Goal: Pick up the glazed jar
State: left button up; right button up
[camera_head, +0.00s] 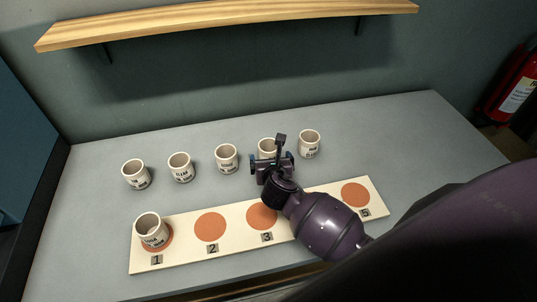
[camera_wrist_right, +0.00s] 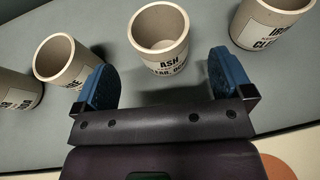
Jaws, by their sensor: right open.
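Several pale, cup-shaped jars with printed labels stand upright on the grey table. My right gripper (camera_head: 270,163) is open and empty in front of the fourth jar from the left (camera_head: 267,146), partly hiding it. In the right wrist view this jar (camera_wrist_right: 160,40), its label beginning "ASH", stands just beyond and between the open blue fingers (camera_wrist_right: 162,84). Other jars (camera_wrist_right: 66,58) and (camera_wrist_right: 266,24) stand either side. The rest of the row includes jars (camera_head: 136,175), (camera_head: 180,168), (camera_head: 227,159) and (camera_head: 309,144). I cannot read which is the glazed one.
A cream board (camera_head: 184,222) with numbered terracotta circles lies along the front. A jar (camera_head: 150,230) stands on circle 1; circles 2 (camera_head: 211,227), 3 and 5 (camera_head: 356,195) are bare. My right forearm covers the area around 4. A wooden shelf (camera_head: 230,24) hangs above.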

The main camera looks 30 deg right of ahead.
aim_at(270, 155)
jog(key=shift+b+x, duration=0.35)
jog(key=shift+x, duration=2.45)
jog(key=c, duration=1.1)
